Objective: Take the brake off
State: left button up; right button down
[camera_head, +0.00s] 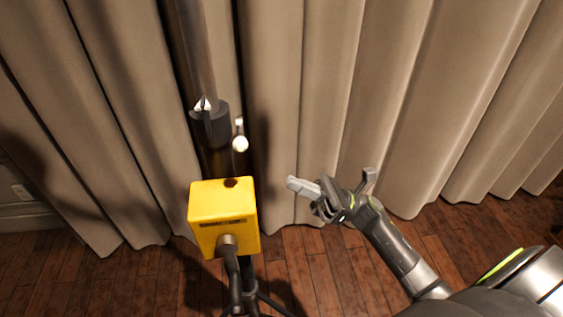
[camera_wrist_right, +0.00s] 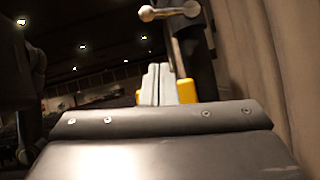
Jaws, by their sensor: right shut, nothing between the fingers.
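A yellow box (camera_head: 222,217) is fixed on a dark stand in the head view, with a thick grey fitting on its front. Above it, a dark column carries a small lever with a pale round knob (camera_head: 240,144), likely the brake. My right gripper (camera_head: 291,184) is shut and empty, to the right of the yellow box and lower than the knob, apart from both. In the right wrist view the shut fingers (camera_wrist_right: 156,84) point toward the column, with the yellow box (camera_wrist_right: 186,91) behind them and the lever (camera_wrist_right: 170,11) above. My left gripper is not in view.
A beige curtain (camera_head: 330,90) hangs close behind the stand. The wooden floor (camera_head: 320,270) is below, with stand legs near the bottom. The space between my right gripper and the column is clear.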

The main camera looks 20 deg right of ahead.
aim_at(240, 137)
jog(key=w+a+r+p, duration=0.3)
jog(key=a+r+p, duration=0.4)
jog(key=r+p, duration=0.1)
jog(key=shift+w+r, duration=0.3)
jog(key=shift+w, duration=0.1)
jog(key=shift+a, duration=0.15)
jog(key=shift+w, duration=0.1)
